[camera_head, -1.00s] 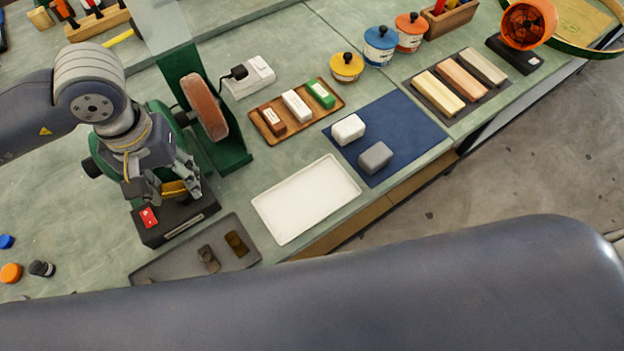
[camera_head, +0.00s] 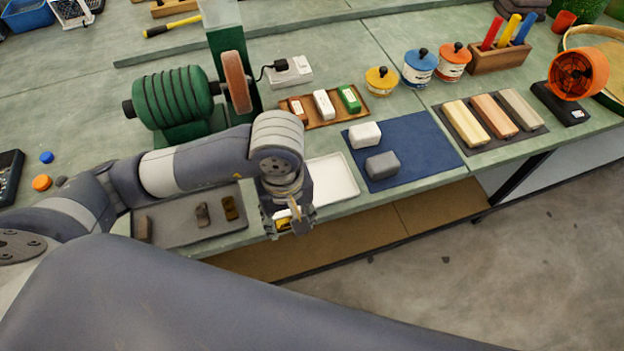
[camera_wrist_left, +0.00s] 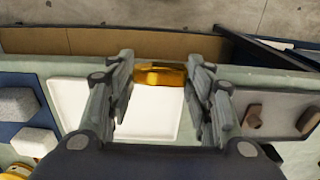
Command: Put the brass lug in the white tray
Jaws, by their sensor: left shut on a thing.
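My left gripper (camera_head: 290,228) is shut on the brass lug (camera_head: 283,223), a small shiny golden piece. In the left wrist view the lug (camera_wrist_left: 160,75) sits between the two fingertips (camera_wrist_left: 160,72). The white tray (camera_head: 336,182) lies on the bench by its front edge, partly hidden behind my left wrist and gripper in the head view. In the left wrist view the white tray (camera_wrist_left: 150,122) shows behind the fingers, with the lug overlapping its edge nearest the bench front. The lug's height above it is unclear. My right gripper is not in view.
A grey tray (camera_head: 175,226) with several dark pieces lies under my left arm. A blue mat (camera_head: 415,148) with a white block (camera_head: 365,134) and a grey block (camera_head: 382,165) is right of the white tray. A green grinder (camera_head: 178,103) stands behind.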

